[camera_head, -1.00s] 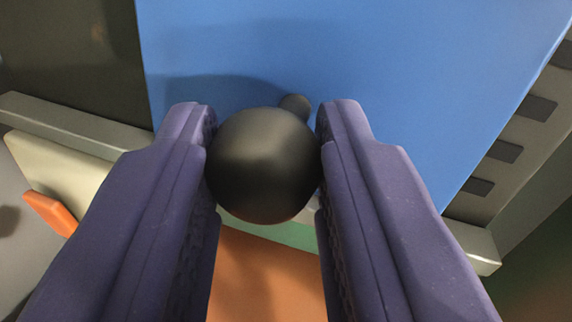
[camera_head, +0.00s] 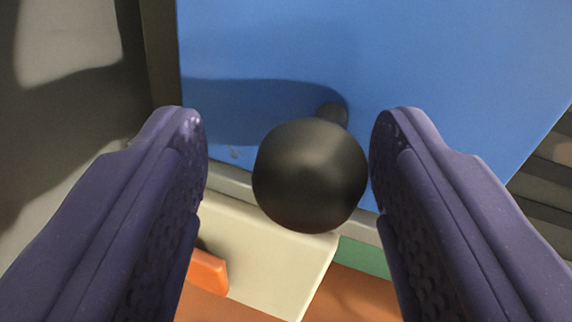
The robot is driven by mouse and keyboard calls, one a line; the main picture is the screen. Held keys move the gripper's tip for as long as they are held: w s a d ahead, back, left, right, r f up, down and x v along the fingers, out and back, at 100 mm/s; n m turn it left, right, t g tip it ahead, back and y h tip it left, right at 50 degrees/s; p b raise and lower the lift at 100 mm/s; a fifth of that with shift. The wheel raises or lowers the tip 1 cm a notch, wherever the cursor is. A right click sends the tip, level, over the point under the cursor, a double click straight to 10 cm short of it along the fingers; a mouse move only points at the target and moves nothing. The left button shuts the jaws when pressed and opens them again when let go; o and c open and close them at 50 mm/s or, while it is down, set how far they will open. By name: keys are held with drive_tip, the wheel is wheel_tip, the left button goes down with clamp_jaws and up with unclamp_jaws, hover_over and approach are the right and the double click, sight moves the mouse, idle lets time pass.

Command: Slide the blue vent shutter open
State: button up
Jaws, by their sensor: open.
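The blue vent shutter (camera_head: 440,70) is a flat panel filling the upper middle and right of the view. A black ball knob (camera_head: 310,175) on a short dark stem stands out from its lower part. My gripper (camera_head: 288,130) is open, with one purple finger on each side of the knob. A clear gap shows between the left finger and the knob. The right finger is very near the knob; I cannot tell whether they touch. The knob hides part of the shutter's lower edge.
A grey rail (camera_head: 230,182) runs under the shutter. A dark frame edge (camera_head: 158,60) and a grey wall area (camera_head: 60,80) lie left of it. Dark slots (camera_head: 545,190) show at right. Below are a cream block (camera_head: 265,260), an orange piece (camera_head: 208,270) and a green strip (camera_head: 362,257).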

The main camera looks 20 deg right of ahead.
drive_tip(key=shift+s, duration=0.1)
drive_tip(key=shift+s, duration=0.3)
drive_tip(key=b+v, duration=0.2)
drive_tip(key=v, duration=0.5)
drive_tip(key=shift+a, duration=0.2)
drive_tip(key=shift+b, duration=0.4)
